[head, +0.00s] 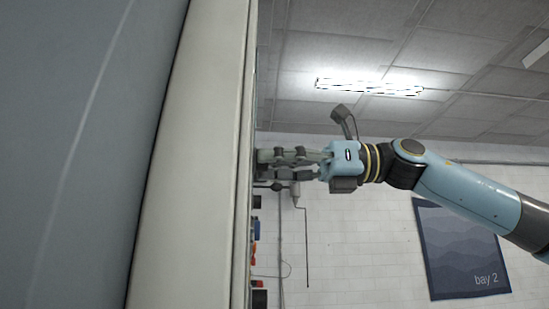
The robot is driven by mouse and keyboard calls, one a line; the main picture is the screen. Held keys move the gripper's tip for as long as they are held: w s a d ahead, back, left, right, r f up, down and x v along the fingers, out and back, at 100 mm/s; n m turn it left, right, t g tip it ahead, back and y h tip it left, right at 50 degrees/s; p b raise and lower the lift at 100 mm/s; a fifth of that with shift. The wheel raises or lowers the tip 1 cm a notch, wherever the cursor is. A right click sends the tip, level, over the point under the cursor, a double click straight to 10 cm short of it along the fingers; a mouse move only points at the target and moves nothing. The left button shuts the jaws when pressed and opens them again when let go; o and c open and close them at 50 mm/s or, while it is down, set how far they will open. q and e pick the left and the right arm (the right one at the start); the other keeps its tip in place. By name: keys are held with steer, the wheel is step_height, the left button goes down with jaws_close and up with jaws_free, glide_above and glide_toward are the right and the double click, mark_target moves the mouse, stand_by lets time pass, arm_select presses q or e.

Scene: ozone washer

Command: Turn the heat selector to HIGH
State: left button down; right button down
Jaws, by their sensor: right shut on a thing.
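My right arm comes in from the right, and its gripper (270,165) reaches to the front face of the machine, seen edge-on. The machine's pale side panel (195,150) fills the left-middle of the head view. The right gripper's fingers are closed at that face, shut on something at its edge. The heat selector cannot be made out; the fingers and the steep viewing angle hide it, and no HIGH marking is readable. My left gripper is not in view.
A large blue-grey surface (65,140) takes up the far left. Behind are a white brick wall (350,240), a blue "bay 2" poster (462,250) and a ceiling light (368,87). Small coloured items (256,228) show below the gripper by the machine edge. Open room lies right of the machine.

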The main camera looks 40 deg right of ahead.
steer(key=shift+r+m+p, duration=0.1)
steer(key=shift+m+p, duration=0.95)
steer(key=shift+m, duration=7.85)
